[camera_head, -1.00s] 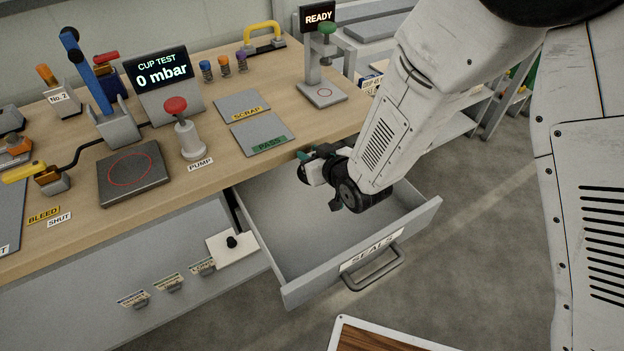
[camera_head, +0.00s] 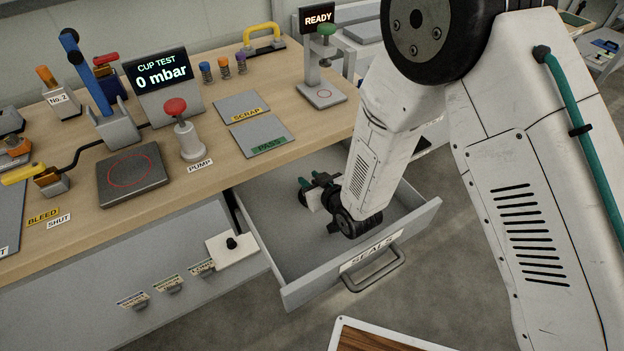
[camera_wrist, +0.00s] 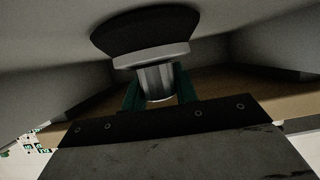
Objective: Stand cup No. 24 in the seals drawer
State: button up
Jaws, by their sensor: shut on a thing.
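The seals drawer (camera_head: 290,265) is pulled out under the bench, with a SEALS label on its front. My gripper (camera_head: 311,188) is low inside the drawer's walls, toward the bench side. In the wrist view my gripper (camera_wrist: 158,97) is shut on the metal stem of a suction cup (camera_wrist: 145,32). The cup has a wide black rubber lip and a light collar. Its lip is close to a grey drawer surface; whether it touches I cannot tell. No number shows on it, and the head view does not show it clearly.
The bench edge overhangs the drawer's back. On the bench are the PASS pad (camera_head: 261,138), SCRAP pad (camera_head: 240,107), red-knobbed pump (camera_head: 190,135) and a display (camera_head: 163,80) reading 0 mbar. A wood-topped tray (camera_head: 375,338) lies at the bottom. The drawer's front half looks empty.

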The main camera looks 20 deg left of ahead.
jog(key=o, duration=1.1)
jog(key=shift+f, duration=0.1)
jog(key=shift+c, duration=0.2)
jog(key=shift+s+d+r, duration=0.1)
jog(key=shift+r, duration=0.15)
jog(key=v, duration=0.7)
